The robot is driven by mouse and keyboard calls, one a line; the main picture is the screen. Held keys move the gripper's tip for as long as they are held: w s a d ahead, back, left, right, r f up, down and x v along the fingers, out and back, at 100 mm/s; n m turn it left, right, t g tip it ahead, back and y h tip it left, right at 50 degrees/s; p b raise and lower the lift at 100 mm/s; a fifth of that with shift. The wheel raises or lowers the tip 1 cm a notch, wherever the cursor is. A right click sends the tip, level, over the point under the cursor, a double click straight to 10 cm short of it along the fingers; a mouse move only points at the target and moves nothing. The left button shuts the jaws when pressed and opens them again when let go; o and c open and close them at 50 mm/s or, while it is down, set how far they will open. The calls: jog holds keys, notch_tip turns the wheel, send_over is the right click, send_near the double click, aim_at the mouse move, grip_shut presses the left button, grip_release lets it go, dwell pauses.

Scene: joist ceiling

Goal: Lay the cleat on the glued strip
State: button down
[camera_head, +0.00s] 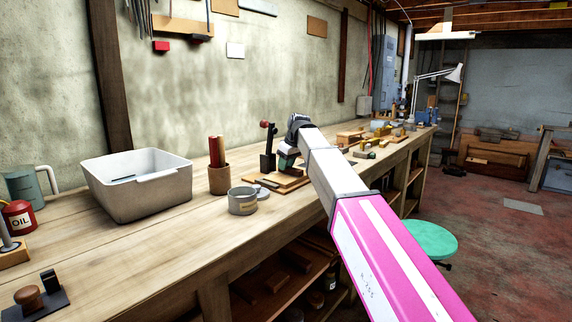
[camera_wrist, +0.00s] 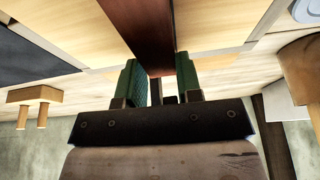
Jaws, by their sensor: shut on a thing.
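My gripper (camera_wrist: 160,72) shows in the wrist view with green pads closed on the sides of a dark red-brown wooden bar, which I take to be the cleat (camera_wrist: 143,28). The bar runs from between the pads to the top edge of the picture, over a light wooden board (camera_wrist: 215,22). In the head view my gripper (camera_head: 286,161) is low over the board (camera_head: 290,184) on the workbench, and my arm hides much of it. I cannot tell whether the bar touches the board. I cannot make out the glued strip.
On the bench (camera_head: 150,245) stand a grey bin (camera_head: 140,195), a brown pot (camera_head: 219,180) with red sticks, an open tin (camera_head: 242,202) and a dark upright tool (camera_head: 267,155) close to my gripper. Several small wooden pieces lie farther along.

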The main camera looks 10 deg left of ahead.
jog(key=shift+f, duration=0.15)
jog(key=c, duration=0.7)
grip_release()
jog(key=v, duration=1)
jog(key=shift+s+d+r, duration=0.1)
jog(key=shift+s+r, duration=0.05)
jog(key=shift+r, duration=0.2)
